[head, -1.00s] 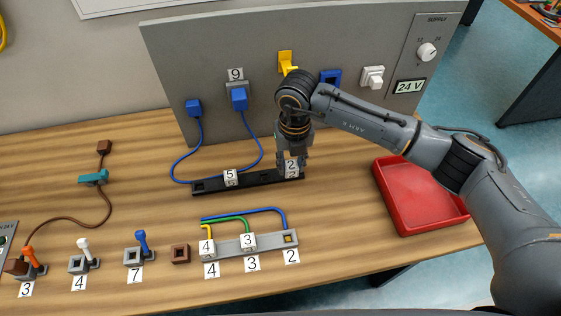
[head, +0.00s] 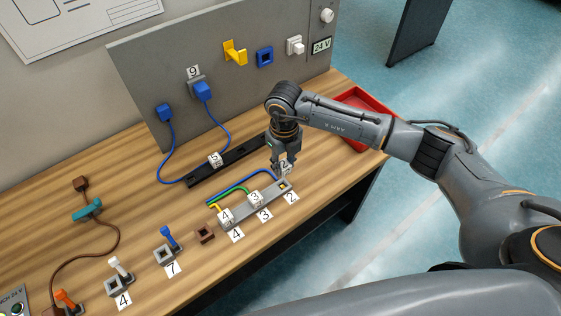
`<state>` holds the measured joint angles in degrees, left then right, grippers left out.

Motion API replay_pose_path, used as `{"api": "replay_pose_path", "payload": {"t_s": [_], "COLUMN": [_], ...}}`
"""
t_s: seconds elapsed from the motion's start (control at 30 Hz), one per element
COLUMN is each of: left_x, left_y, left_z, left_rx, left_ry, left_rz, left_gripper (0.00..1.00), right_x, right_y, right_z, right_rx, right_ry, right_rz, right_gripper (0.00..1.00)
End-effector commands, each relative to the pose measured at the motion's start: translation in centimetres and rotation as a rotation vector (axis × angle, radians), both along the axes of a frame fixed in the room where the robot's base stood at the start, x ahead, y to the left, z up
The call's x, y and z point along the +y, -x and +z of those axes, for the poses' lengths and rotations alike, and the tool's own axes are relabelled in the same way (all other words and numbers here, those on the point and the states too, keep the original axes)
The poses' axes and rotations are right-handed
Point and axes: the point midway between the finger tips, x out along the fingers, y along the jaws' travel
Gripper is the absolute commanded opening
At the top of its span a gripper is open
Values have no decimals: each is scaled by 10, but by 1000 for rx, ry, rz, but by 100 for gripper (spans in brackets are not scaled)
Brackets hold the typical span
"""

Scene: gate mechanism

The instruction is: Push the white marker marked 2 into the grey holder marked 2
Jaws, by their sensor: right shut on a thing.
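The white marker marked 2 (head: 286,165) is between the fingers of my right gripper (head: 281,168), which is shut on it and points down. Marker and gripper are at the right end of the grey holder (head: 270,198), close to the square socket (head: 284,186) by the label 2 (head: 290,197). The socket's yellowish opening shows just below the marker. The marker's lower end is partly hidden, and it looks apart from the socket. My left gripper is not in view.
White markers 4 (head: 226,216) and 3 (head: 255,198) stand in the same holder, with coloured cables behind. A black rack (head: 240,153) holds marker 5 (head: 215,159). A red tray (head: 345,132) lies behind my right arm. The table's front edge is close to the holder.

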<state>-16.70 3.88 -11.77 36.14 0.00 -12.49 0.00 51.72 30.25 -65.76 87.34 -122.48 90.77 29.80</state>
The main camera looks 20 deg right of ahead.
Motion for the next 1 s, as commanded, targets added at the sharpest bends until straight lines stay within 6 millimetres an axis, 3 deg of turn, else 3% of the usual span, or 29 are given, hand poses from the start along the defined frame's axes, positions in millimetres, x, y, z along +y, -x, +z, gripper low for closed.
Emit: {"api": "replay_pose_path", "payload": {"t_s": [0.17, 0.4, 1.0], "left_x": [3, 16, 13], "left_y": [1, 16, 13], "left_z": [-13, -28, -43], "left_rx": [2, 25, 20], "left_ry": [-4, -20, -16], "left_rz": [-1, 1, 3], "left_gripper": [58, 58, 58], "right_x": [1, 1, 0], "right_y": [1, 0, 0], "right_z": [-19, -41, -60], "right_rx": [1, 0, -1], "right_ry": [-1, -1, -1], "right_rz": [0, 0, 0], "right_gripper": [0, 0, 0]}}
